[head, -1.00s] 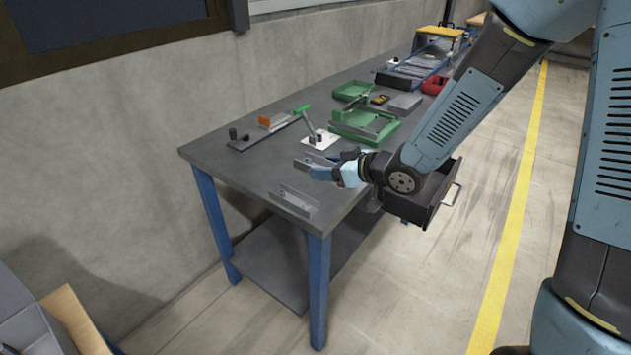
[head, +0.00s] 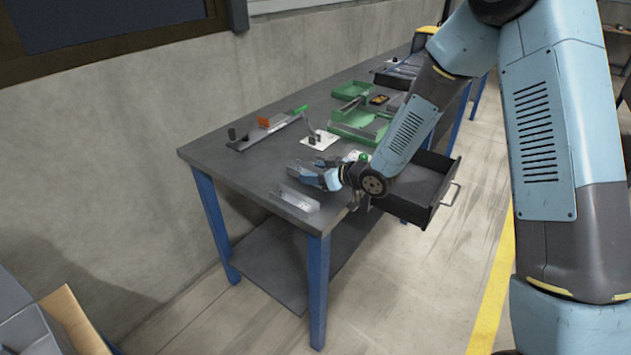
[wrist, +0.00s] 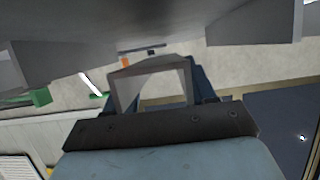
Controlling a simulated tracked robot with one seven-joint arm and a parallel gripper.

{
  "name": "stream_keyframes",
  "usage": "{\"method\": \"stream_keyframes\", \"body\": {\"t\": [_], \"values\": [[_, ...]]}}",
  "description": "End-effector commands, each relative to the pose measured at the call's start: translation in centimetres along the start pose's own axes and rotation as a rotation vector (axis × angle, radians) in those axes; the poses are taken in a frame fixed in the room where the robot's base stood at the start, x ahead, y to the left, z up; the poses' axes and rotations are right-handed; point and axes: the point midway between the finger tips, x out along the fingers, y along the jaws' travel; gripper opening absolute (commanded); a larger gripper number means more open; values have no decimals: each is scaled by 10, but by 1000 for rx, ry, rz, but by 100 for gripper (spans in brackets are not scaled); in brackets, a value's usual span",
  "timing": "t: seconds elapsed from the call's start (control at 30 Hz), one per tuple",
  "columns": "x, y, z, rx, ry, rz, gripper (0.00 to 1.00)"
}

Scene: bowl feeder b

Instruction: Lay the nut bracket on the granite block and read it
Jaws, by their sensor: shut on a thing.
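My gripper (head: 308,176) is low over the near end of the workbench, its fingers shut on a grey metal piece that I take for the nut bracket. In the wrist view, the bracket (wrist: 150,67) shows as a pale grey angled shape between the blue fingers; no nut or marking on it can be read. In the head view the fingers mostly hide it. I cannot tell whether it touches the bench. A grey block (head: 395,102), perhaps the granite block, lies farther back, partly behind my arm.
A long grey angled piece (head: 297,201) lies near the bench's (head: 240,170) front corner, just before my gripper. Behind are a white plate with a lever (head: 319,140), a rail with an orange block (head: 265,123) and green trays (head: 358,127). An open drawer (head: 415,190) juts out on the right.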

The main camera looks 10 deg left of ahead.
Motion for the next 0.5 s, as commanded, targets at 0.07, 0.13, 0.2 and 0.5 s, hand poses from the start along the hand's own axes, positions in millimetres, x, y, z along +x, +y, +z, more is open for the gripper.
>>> {"method": "stream_keyframes", "body": {"t": [0.07, 0.13, 0.2, 0.5], "values": [[4, -1, 12, 2, -2, -3, 21], [7, -1, 19, 2, -3, -2, 21], [9, -1, 24, 1, -1, -1, 21], [9, 0, 25, 1, -1, 0, 21]]}}
